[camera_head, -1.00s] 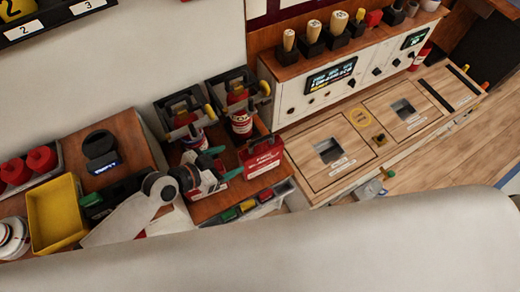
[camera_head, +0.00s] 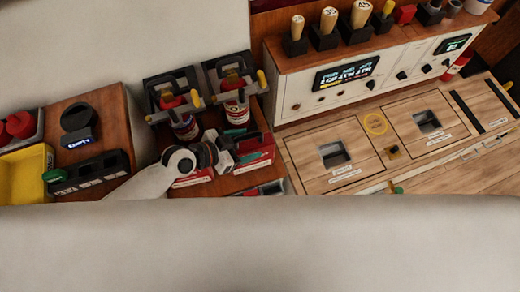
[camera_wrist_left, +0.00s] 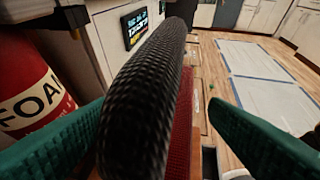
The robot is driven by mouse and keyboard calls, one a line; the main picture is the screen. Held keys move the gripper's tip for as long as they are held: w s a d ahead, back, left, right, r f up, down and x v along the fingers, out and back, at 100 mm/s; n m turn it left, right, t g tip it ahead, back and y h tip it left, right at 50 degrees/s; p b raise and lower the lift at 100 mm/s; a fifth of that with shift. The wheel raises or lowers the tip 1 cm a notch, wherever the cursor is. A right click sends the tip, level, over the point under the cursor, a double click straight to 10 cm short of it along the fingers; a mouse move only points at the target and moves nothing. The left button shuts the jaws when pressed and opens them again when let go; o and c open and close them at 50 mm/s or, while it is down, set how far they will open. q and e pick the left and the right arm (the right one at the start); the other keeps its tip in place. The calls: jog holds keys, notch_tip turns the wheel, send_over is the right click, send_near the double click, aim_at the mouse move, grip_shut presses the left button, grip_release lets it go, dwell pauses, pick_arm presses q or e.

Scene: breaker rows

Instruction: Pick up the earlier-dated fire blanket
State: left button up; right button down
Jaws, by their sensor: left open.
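Two red cases that look like the fire blankets stand on the brown shelf. The right red case (camera_head: 258,150) is partly hidden by my left gripper (camera_head: 238,147). The left red case (camera_head: 190,181) has a white label and is partly covered by my arm. Their dates are too small to read. My left gripper is open at the right case. In the left wrist view, a black textured handle (camera_wrist_left: 148,85) stands between the green fingertips, with a red surface (camera_wrist_left: 184,125) behind it. I cannot tell whether the fingers touch it. My right gripper is not in view.
Two extinguishers (camera_head: 236,110) stand in black brackets behind the cases; a red FOAM cylinder (camera_wrist_left: 28,85) is close left in the wrist view. A control panel (camera_head: 325,85) and wooden counter (camera_head: 300,150) lie right. A yellow tray (camera_head: 22,172) is at left.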

pick_arm(q)
jog(key=shift+a, duration=0.1)
jog(key=shift+s+a+r, duration=0.15)
jog(key=shift+s+a, duration=0.1)
jog(key=shift+a, duration=0.05)
jog(key=shift+s+a, duration=0.1)
jog(key=shift+a, duration=0.1)
jog(key=c, duration=0.4)
jog(key=shift+c, duration=1.2)
jog(key=shift+d, duration=0.1)
jog(key=shift+c, duration=1.4)
jog(key=shift+d, duration=0.1)
grip_shut()
jog(key=shift+r, duration=0.1)
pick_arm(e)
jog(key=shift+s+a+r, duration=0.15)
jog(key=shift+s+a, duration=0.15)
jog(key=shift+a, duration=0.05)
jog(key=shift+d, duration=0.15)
